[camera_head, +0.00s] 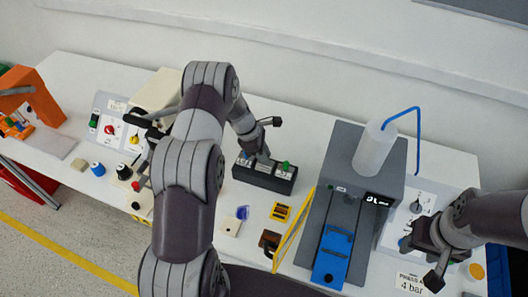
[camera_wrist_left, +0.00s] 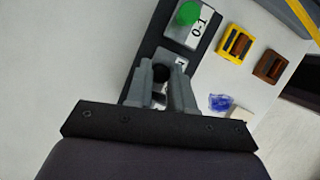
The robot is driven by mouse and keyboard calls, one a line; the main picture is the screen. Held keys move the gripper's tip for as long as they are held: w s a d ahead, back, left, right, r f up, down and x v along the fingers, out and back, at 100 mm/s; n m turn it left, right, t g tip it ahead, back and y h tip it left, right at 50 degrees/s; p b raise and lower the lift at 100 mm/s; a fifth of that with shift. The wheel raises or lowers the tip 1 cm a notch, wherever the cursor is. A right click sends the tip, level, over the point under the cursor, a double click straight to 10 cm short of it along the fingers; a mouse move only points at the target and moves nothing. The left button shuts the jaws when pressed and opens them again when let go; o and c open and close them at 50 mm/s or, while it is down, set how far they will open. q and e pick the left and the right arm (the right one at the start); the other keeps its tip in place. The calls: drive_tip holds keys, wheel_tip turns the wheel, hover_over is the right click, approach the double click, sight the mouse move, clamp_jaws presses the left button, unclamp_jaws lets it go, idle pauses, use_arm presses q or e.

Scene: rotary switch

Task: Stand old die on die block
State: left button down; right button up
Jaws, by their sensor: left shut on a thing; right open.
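The black die block (camera_head: 250,178) lies on the table below my left gripper (camera_head: 262,157). A grey plate marked 0-1 with a green knob (camera_head: 284,167) sits in its right part. In the left wrist view the block (camera_wrist_left: 146,58) runs up past the green knob (camera_wrist_left: 188,13). My left gripper (camera_wrist_left: 160,88) is shut on a grey die with a black knob (camera_wrist_left: 161,73), which is at the block's other part. The fingers hide its lower side, so I cannot tell if it is fully seated. My right gripper (camera_head: 420,262) is open, at the far right.
A yellow frame (camera_head: 280,212), a brown piece (camera_head: 268,240), a blue piece (camera_head: 242,212) and a pale block (camera_head: 230,228) lie in front of the die block. A grey press (camera_head: 345,200) with a blue slide (camera_head: 333,255) stands to the right. Switch panels stand left.

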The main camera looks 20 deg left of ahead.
use_arm(q)
drive_tip(key=shift+f, duration=0.15)
drive_tip(key=c, duration=1)
unclamp_jaws()
